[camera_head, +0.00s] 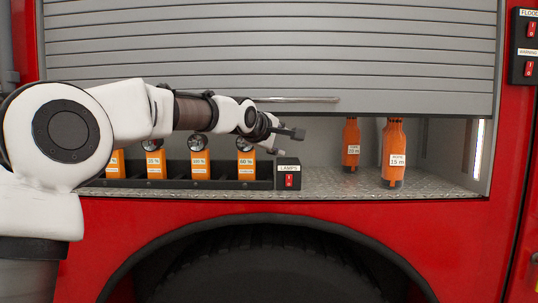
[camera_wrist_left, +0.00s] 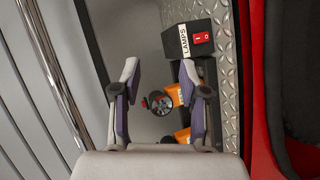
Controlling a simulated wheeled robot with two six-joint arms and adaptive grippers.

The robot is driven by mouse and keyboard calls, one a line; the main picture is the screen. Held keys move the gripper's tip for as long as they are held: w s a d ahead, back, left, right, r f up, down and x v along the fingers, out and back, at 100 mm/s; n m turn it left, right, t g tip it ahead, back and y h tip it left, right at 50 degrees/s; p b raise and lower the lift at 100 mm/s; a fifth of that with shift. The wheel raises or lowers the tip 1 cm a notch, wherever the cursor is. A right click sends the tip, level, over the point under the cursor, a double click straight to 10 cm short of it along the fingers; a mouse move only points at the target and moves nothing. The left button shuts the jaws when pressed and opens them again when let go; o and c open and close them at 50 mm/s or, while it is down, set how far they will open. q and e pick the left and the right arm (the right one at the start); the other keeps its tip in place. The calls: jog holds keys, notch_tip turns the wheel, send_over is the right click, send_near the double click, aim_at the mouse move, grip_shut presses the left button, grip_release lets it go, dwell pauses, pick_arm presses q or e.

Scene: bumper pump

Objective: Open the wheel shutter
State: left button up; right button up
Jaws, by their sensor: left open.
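The wheel shutter (camera_head: 270,50) is a grey slatted roller door in the upper part of the head view. It is partly raised, with its lower edge above the compartment floor. A bar handle (camera_head: 300,99) runs along its lower part. In the left wrist view the slatted shutter (camera_wrist_left: 25,110) and its metal bar (camera_wrist_left: 52,70) lie at the left. My left gripper (camera_head: 285,142) is open and empty, just below the bar and in front of the compartment opening. Its two fingers (camera_wrist_left: 158,80) stand apart in the left wrist view. My right gripper is not in view.
Inside the compartment, orange lamps (camera_head: 199,165) stand in a black rack beside a LAMPS switch box (camera_head: 289,174). Two orange bottles (camera_head: 394,152) stand to the right on the metal floor (camera_head: 340,185). A red wheel arch (camera_head: 280,207) lies below. A switch panel (camera_head: 526,48) is at upper right.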

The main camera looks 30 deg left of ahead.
aim_at(264, 97)
pick_arm(q)
jog(key=s+a+r+n+t+y, duration=0.1)
jog(key=s+a+r+n, duration=0.15)
jog(key=r, duration=0.35)
jog(key=s+a+r+n+t, duration=0.1)
jog(key=s+r, duration=0.3)
jog(key=r, duration=0.2)
jog(key=shift+m, duration=0.25)
jog(key=w+p, duration=0.1)
jog(key=w, duration=0.1)
jog(key=w+a+f+p, duration=0.1)
jog(key=w+p, duration=0.1)
jog(key=w, duration=0.1)
jog(key=w+p, duration=0.1)
jog(key=w, duration=0.1)
jog(key=shift+w+a+f+p, duration=0.2)
jog(key=shift+w+a+p, duration=0.05)
jog(key=shift+p, duration=0.1)
jog(key=shift+w+f, duration=0.15)
jog(key=shift+w, duration=0.1)
jog(key=shift+f, duration=0.1)
grip_shut()
